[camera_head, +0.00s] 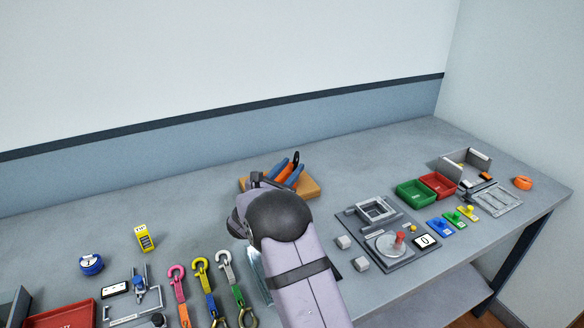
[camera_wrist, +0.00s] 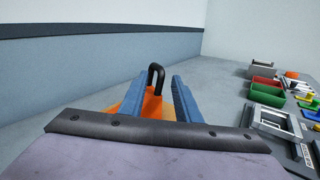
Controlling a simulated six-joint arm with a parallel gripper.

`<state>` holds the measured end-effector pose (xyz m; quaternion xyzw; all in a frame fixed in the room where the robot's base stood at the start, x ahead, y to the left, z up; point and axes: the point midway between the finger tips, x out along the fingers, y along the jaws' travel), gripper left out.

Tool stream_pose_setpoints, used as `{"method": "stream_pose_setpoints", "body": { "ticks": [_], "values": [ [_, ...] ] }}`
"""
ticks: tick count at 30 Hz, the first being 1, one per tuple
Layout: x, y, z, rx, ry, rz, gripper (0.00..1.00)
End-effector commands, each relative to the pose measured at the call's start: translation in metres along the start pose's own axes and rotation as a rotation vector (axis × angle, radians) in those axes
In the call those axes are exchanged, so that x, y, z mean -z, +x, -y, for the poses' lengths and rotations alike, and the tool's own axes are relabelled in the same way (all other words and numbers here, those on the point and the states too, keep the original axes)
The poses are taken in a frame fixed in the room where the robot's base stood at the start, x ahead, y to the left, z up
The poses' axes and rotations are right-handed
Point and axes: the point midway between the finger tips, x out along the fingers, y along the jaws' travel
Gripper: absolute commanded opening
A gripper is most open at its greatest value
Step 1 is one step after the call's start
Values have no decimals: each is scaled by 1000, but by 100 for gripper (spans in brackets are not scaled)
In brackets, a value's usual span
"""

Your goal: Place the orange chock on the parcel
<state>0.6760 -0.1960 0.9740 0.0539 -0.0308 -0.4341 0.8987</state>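The orange chock (camera_wrist: 152,106), with a black loop handle on top, sits between the two blue fingers of my gripper (camera_wrist: 157,98) in the wrist view. The fingers appear to press on its sides. In the head view the chock (camera_head: 284,174) shows between the fingers of my gripper (camera_head: 285,169). The tan parcel (camera_head: 308,188) lies on the bench under and around the fingertips. Its left and front parts are largely hidden by my arm. Whether the chock's underside touches the parcel cannot be told.
To the right are a grey fixture plate (camera_head: 352,217), a green bin (camera_head: 415,194), a red bin (camera_head: 438,184) and an orange ring (camera_head: 523,183). To the left are several coloured hook straps (camera_head: 204,281), a yellow block (camera_head: 145,238) and a blue tape roll (camera_head: 91,264). The bench behind is clear.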

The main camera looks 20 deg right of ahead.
Motion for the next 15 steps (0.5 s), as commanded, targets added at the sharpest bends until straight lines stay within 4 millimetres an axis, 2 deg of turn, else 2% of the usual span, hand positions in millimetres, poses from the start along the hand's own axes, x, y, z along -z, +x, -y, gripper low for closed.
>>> {"method": "stream_pose_setpoints", "body": {
  "ticks": [9, 15],
  "values": [
    [1, -57, -1, -4, 1, 2, 30],
    [1, -88, -1, -3, 1, 0, 30]
  ]
}}
